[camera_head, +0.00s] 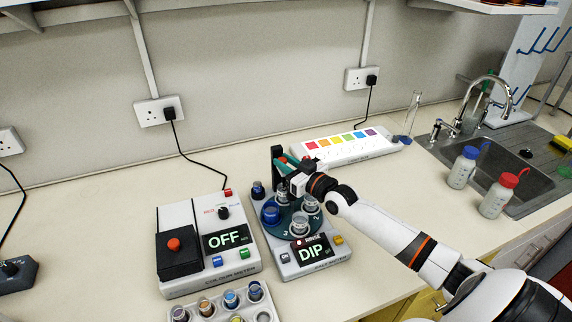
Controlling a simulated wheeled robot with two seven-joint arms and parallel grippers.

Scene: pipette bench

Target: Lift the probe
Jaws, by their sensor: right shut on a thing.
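The meter (318,262) stands in the middle of the bench with its display reading DIP. My right gripper (291,182) is at this post, above the back of the turntable, and is shut on the probe. My fingers and wrist mostly hide the probe, so its tip is hard to make out. My left gripper is out of view.
The colour meter (235,267), reading OFF, stands to the left, with a vial rack (207,310) in front. A white strip with coloured squares (341,150) lies behind. Two wash bottles (463,168) stand by the sink (503,170) at right.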

